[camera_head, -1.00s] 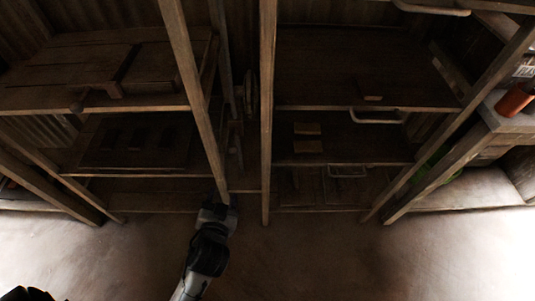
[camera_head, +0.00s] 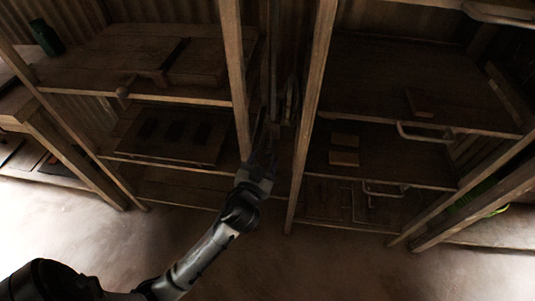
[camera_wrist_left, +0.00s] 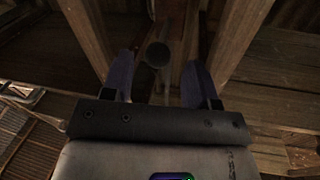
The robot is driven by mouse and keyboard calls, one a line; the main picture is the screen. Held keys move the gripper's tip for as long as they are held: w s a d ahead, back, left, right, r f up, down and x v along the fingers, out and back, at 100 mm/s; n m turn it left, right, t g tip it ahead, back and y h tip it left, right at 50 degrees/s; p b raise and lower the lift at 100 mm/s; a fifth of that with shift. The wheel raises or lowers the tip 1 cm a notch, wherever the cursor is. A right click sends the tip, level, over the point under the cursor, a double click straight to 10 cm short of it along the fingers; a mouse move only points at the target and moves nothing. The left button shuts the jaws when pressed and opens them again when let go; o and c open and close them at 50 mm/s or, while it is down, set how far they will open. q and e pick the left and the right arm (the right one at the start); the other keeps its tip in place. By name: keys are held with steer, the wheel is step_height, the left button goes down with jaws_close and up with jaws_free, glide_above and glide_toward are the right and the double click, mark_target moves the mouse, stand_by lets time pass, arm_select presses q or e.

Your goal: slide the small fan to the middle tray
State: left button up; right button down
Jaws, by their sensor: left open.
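I cannot make out a small fan for certain in either view. A dark tray board (camera_head: 165,153) with several dark flat shapes (camera_head: 174,131) lies on the left middle shelf; the shapes are too dim to name. My left gripper (camera_head: 263,147) is raised between the two central wooden posts, in front of dark upright hardware (camera_head: 290,98). In the left wrist view the left gripper (camera_wrist_left: 158,75) has its fingers apart. A dark round knob or rod end (camera_wrist_left: 158,54) shows between them, not clearly touched. My right gripper is out of view.
Wooden posts (camera_head: 313,115) stand close on both sides of the left gripper. Two tan blocks (camera_head: 344,158) lie on the right middle shelf, and a brown block (camera_head: 420,103) above them. A dark green bottle (camera_head: 47,38) stands far left. The floor in front is clear.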

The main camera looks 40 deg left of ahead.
mark_target(267, 156)
arm_select(q)
steer(key=shift+d+b+x, duration=0.2)
steer(key=shift+b+x, duration=0.1)
steer(key=shift+x, duration=0.8)
steer(key=shift+w+a, duration=0.4)
steer(key=shift+w, duration=0.2)
steer(key=shift+d, duration=0.1)
steer(key=shift+c, duration=0.4)
jaws_close()
steer(key=shift+r, duration=0.1)
